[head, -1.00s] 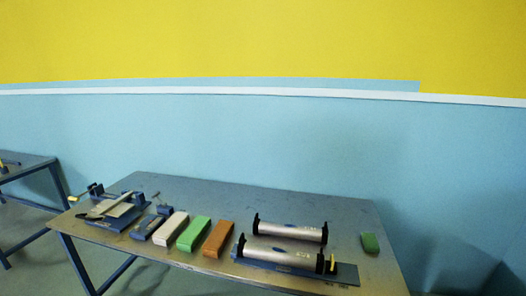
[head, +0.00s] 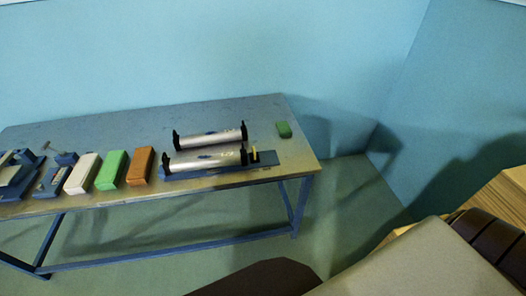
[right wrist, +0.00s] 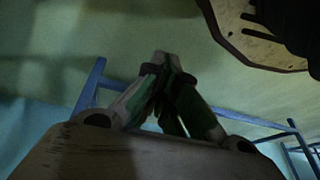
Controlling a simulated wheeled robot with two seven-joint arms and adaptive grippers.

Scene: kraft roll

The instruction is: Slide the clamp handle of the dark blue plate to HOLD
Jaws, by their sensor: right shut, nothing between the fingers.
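A blue plate (head: 268,163) lies at the right part of the workbench, under the front silver roller (head: 205,158). The lettering on the plate is too small to read, so I cannot tell the handle's marked position. My right gripper (right wrist: 162,62) shows in the right wrist view, shut and empty, over the floor and away from the handle. My left gripper is out of view.
A second silver roller (head: 210,140) lies behind. White (head: 82,174), green (head: 112,170) and orange (head: 140,166) blocks stand left of the plate, with blue tools at the far left. The workbench edge (head: 110,203) faces open floor.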

